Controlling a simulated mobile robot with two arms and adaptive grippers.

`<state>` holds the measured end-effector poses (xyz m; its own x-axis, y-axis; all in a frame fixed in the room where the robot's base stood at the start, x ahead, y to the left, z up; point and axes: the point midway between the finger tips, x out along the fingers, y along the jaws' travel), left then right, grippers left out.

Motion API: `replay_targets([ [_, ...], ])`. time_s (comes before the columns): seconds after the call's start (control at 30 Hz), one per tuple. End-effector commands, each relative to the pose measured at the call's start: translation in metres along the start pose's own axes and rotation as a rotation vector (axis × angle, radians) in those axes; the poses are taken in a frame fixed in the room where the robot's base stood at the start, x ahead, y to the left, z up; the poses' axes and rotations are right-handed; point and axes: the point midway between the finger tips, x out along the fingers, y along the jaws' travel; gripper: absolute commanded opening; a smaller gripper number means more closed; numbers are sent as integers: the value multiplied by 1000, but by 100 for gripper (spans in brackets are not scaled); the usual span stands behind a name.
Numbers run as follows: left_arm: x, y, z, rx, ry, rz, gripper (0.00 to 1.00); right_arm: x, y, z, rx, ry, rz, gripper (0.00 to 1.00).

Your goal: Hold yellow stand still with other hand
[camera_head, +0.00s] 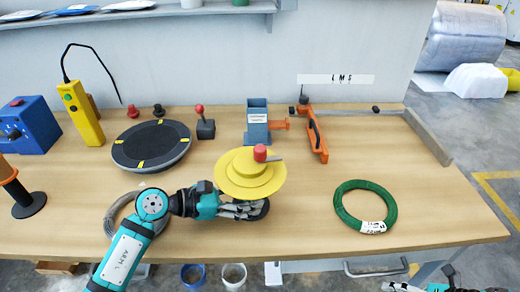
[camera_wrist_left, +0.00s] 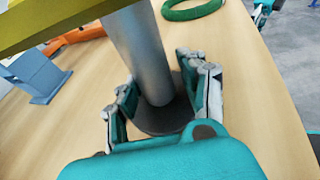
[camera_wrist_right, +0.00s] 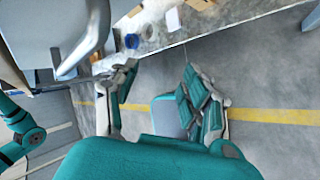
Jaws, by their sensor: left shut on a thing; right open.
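The yellow stand (camera_head: 240,178) is upright on the table, with stepped round yellow discs and a red-knobbed handle (camera_head: 260,154) on top. My left gripper (camera_head: 245,209) is at its lower front, below the yellow disc. In the left wrist view, the fingers (camera_wrist_left: 158,98) are on either side of the stand's grey metal post (camera_wrist_left: 138,50), just above its dark round base (camera_wrist_left: 162,117). My left gripper is shut on the post. My right gripper (camera_wrist_right: 155,92) is open and empty, off the table's front edge above the floor; only a bit shows in the head view.
A green coil (camera_head: 348,222) lies right of the stand, and a grey coil (camera_head: 112,212) lies partly behind my left arm. A dark turntable (camera_head: 151,143), a blue vise (camera_head: 257,124) and an orange tool (camera_head: 316,135) stand behind.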

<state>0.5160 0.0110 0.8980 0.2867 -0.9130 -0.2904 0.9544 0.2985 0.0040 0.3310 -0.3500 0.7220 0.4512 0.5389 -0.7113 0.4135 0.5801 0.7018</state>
Motion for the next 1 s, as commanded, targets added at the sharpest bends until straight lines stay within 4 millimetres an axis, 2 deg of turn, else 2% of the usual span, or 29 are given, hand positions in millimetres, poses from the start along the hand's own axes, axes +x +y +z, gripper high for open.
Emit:
replay_targets([
  [0.03,2,-4,-11,-5,23,-11,25,-9,24,-16,-32,57,24,48],
  [0.2,2,-4,-11,-5,23,-11,25,-32,93,-65,-54,212,109,48],
  [0.33,2,-4,-12,-5,23,-11,25,-45,148,-98,29,299,177,48],
  [0.4,2,-4,-12,-5,23,-11,25,-46,172,-106,117,317,210,48],
  [0.63,2,-4,-12,-5,23,-11,25,-39,238,-98,468,317,320,48],
  [0.8,2,-4,-11,-5,23,-11,25,-33,299,-76,839,347,449,48],
  [1.0,2,-4,-11,-5,23,-11,25,-37,368,-54,1260,471,584,48],
])
